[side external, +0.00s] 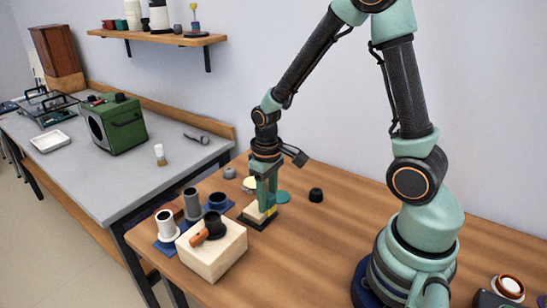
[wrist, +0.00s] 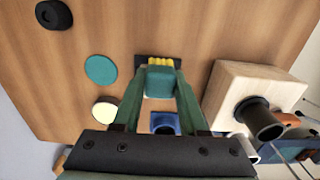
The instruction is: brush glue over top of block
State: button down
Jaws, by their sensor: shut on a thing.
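My gripper (wrist: 158,78) is shut on a teal piece (wrist: 158,84), which looks like a brush handle. A ridged yellow part (wrist: 160,62), perhaps its bristles, shows just past it. In the side view my gripper (side external: 266,198) is low over a dark flat pad (side external: 247,222) with a cream piece (side external: 254,213) on it. I cannot tell whether the yellow part touches either. A large pale wooden block (side external: 213,262) stands to the left and nearer the camera. The block (wrist: 232,84) is right of my gripper in the wrist view.
Beside the block are a white cup (side external: 166,226), a grey cylinder (side external: 192,204) and a blue cup (side external: 217,202). The table's right side is mostly clear.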

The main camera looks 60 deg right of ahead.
jog(key=shift+w, duration=0.15)
jog(key=shift+r, duration=3.25)
